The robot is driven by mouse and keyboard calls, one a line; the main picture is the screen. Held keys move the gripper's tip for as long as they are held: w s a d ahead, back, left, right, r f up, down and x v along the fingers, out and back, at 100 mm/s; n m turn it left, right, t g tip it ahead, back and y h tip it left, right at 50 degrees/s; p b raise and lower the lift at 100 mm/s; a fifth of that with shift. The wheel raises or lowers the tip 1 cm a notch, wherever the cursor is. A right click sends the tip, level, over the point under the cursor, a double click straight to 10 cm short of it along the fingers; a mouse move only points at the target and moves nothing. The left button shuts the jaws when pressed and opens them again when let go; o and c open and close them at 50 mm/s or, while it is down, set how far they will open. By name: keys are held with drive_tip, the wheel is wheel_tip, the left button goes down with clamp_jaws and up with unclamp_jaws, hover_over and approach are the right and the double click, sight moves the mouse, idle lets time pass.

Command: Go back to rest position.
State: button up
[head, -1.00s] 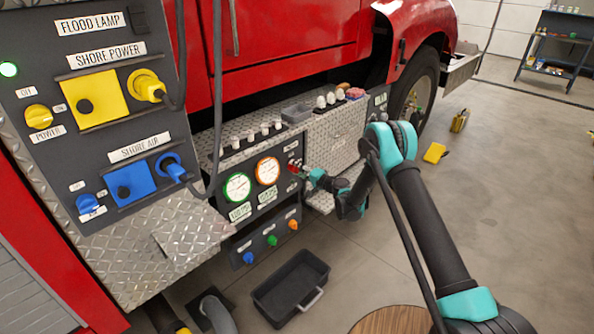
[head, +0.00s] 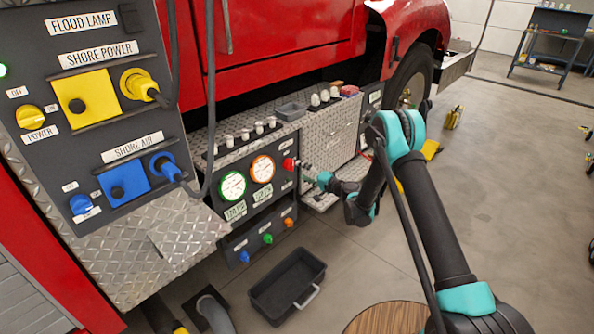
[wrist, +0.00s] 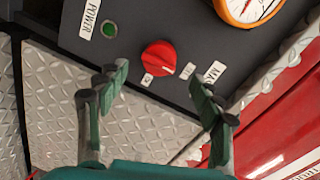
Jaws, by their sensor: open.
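My gripper (wrist: 160,100) is open and empty in the wrist view, its two fingers spread either side of a red knob (wrist: 158,58) on the dark pump panel (wrist: 150,25). The knob lies beyond the fingertips and I see no contact. In the head view the knob (head: 289,164) shows at the panel's right end, with my gripper (head: 305,168) just to its right. My arm reaches in from the lower right of the head view. The fingertips are small there.
A black bin (head: 288,287) stands on the floor below. A red truck (head: 270,50) rises behind. Open floor (head: 500,200) lies right of my arm.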

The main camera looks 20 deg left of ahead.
drive_tip(key=shift+s+d, duration=0.15)
drive_tip(key=shift+d, duration=0.2)
drive_tip(key=shift+r, duration=0.1)
drive_tip(key=s+d+r+n+h, duration=0.2)
drive_tip(key=d+r+h, duration=0.1)
drive_tip(key=d+r, duration=0.85)
drive_tip(key=s+d+r+h, duration=0.2)
drive_tip(key=s+d, duration=0.1)
drive_tip(key=d, duration=0.3)
drive_tip(key=s+d+r+h, duration=0.2)
drive_tip(key=s+d, duration=0.2)
drive_tip(key=d, duration=0.3)
drive_tip(key=s+d+f+g+h, duration=0.2)
drive_tip(key=s+d+h, duration=0.6)
drive_tip(key=s+d, duration=1.9)
drive_tip(key=shift+s+d+f+m+h, duration=0.15)
drive_tip(key=shift+s+f+m+h, duration=0.15)
drive_tip(key=shift+s+f, duration=0.3)
drive_tip(key=shift+w, duration=0.1)
drive_tip(key=shift+c, duration=0.4)
